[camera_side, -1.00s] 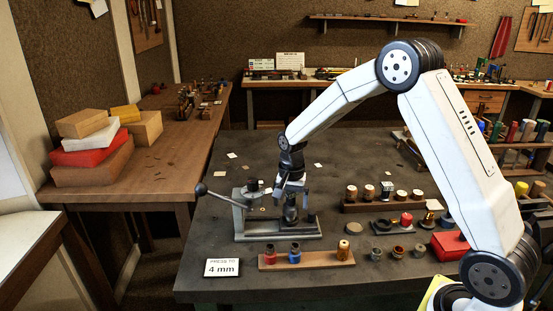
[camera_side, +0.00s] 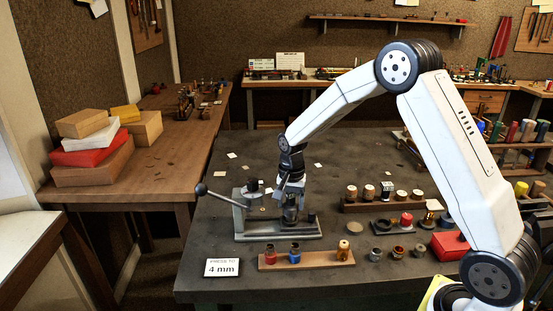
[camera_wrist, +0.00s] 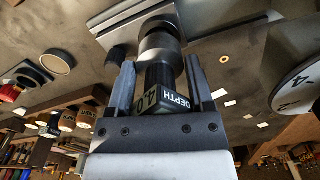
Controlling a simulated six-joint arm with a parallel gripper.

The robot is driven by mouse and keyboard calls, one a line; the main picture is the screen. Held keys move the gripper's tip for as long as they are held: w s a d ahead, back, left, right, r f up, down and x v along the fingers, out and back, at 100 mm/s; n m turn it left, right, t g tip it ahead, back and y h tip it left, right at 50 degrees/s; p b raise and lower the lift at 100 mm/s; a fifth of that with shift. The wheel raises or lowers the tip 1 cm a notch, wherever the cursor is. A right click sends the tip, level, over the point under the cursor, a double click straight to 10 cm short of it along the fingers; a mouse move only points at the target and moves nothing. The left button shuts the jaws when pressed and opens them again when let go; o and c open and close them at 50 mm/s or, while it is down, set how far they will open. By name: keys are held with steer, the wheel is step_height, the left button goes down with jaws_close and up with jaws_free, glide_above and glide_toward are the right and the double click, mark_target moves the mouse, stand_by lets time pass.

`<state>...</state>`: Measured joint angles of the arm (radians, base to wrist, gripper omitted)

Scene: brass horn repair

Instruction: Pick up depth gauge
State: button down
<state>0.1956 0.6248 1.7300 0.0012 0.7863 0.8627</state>
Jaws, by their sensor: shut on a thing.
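The depth gauge (camera_wrist: 160,78) is a dark cylinder with a silver collar and a block marked "DEPTH" and "4.0". In the wrist view it sits between the two fingers of my gripper (camera_wrist: 163,80), which is shut on it. In the side view my gripper (camera_side: 291,190) points down at the grey press (camera_side: 278,228), over its base. The gauge is mostly hidden there behind the fingers. I cannot tell whether its lower end touches the press base.
The press lever with a black ball (camera_side: 201,189) sticks out left. A wooden rack (camera_side: 306,260) with red, blue and brass parts lies in front. A "4 mm" card (camera_side: 222,268) is at front left. Small parts and a red box (camera_side: 450,246) are on the right.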

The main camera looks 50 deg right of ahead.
steer(key=shift+r, duration=0.15)
steer(key=shift+r, duration=0.5)
step_height(320, 180, up, 2)
steer(key=s+a+r, duration=0.2)
steer(key=s+r, duration=0.7)
steer(key=s, duration=0.4)
steer(key=shift+s+r, duration=0.35)
steer(key=shift+s, duration=0.05)
steer(key=shift+a, duration=0.1)
steer(key=shift+w, duration=0.1)
